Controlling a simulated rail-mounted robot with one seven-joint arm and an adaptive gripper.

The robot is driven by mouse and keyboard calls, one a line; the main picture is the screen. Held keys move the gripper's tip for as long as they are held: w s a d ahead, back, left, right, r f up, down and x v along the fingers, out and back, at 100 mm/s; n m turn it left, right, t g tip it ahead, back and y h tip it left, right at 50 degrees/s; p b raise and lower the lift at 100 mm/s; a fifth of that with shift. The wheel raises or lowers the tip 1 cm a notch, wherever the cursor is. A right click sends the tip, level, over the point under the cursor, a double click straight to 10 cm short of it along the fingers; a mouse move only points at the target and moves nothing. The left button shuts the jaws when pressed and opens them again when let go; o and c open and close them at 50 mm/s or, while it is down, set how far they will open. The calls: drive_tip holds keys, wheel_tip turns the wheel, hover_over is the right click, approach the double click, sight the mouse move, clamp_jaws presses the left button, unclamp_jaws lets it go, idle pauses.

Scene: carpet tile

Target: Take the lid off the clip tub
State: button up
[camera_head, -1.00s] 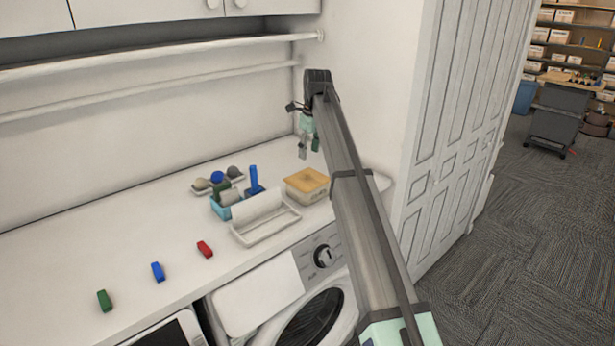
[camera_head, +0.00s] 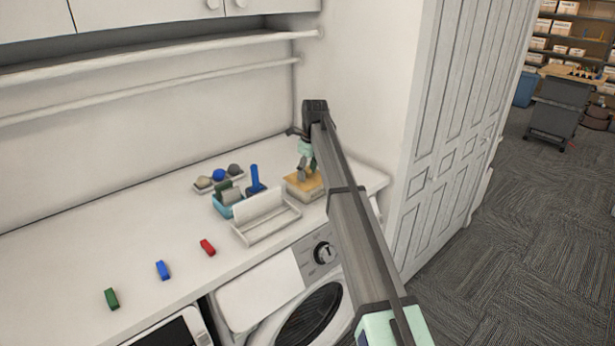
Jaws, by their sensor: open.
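The clip tub (camera_head: 307,197) is a small pale box with a flat orange-yellow lid (camera_head: 295,186). It stands near the right end of the white counter, and the lid lies on it. My gripper (camera_head: 308,174) points down right above the lid, with its fingers apart. The fingers and my arm cover the back and right part of the lid. I cannot tell whether the fingertips touch it.
A white tray (camera_head: 272,232) with a raised back panel is just left of the tub. Behind it are a blue caddy (camera_head: 222,208) with sponges, a blue brush (camera_head: 256,180) and a dish of balls (camera_head: 204,188). Red (camera_head: 207,247), blue (camera_head: 162,270) and green (camera_head: 111,298) pieces lie on the left counter.

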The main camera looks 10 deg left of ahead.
clamp_jaws()
